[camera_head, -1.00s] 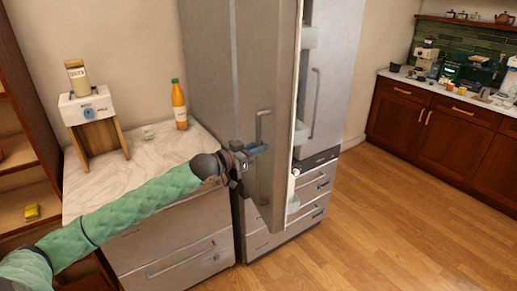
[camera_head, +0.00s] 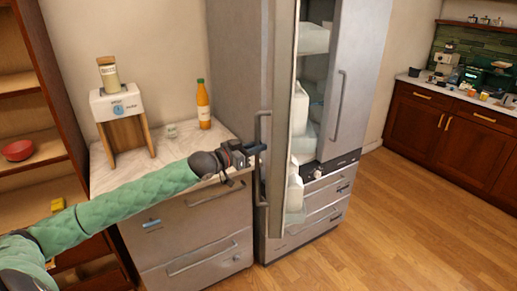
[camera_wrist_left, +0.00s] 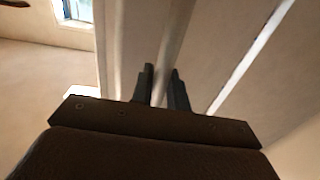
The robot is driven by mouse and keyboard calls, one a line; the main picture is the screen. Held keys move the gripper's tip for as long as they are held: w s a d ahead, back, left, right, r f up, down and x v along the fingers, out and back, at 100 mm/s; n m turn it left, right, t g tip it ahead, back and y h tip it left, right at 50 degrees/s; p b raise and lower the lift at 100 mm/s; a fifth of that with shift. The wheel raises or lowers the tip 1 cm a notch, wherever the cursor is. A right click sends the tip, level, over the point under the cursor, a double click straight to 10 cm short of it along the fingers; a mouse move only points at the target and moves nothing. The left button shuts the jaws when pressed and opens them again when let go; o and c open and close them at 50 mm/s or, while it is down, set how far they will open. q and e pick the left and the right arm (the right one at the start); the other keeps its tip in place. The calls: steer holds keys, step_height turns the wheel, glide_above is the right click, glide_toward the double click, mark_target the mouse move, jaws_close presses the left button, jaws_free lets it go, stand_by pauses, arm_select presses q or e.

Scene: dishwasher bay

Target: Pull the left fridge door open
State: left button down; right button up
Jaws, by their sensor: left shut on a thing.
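The left fridge door (camera_head: 284,100) stands partly open and swung out toward me in the head view, with its inner shelves showing on its right side. Its long vertical handle (camera_head: 257,182) is on the outer face. My left gripper (camera_head: 258,149) is at the upper middle of this handle and shut on it. In the left wrist view, the two fingers (camera_wrist_left: 163,88) lie on either side of the handle bar (camera_wrist_left: 178,35). The right fridge door (camera_head: 352,80) is closed. My right gripper is not in view.
A marble-topped counter (camera_head: 112,178) with a bottle (camera_head: 203,104) and a white dispenser (camera_head: 117,104) stands left of the fridge. Wooden shelves (camera_head: 30,113) are at far left. The wooden floor (camera_head: 400,215) in front and right of the fridge is clear.

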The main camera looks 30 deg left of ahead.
arm_select(q)
steer(key=shift+a+r, duration=0.2)
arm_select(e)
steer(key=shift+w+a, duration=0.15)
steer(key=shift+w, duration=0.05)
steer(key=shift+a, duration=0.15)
arm_select(q)
steer(key=c, duration=1.5)
jaws_free()
steer(key=shift+w, duration=0.1)
steer(key=shift+c, duration=0.2)
steer(key=shift+o, duration=0.7)
steer(key=shift+f, duration=0.2)
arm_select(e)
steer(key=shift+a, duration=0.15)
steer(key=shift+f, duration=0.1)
arm_select(q)
steer(key=b+v, duration=0.3)
steer(key=v, duration=0.4)
steer(key=shift+s+a, duration=0.15)
steer(key=shift+s, duration=0.15)
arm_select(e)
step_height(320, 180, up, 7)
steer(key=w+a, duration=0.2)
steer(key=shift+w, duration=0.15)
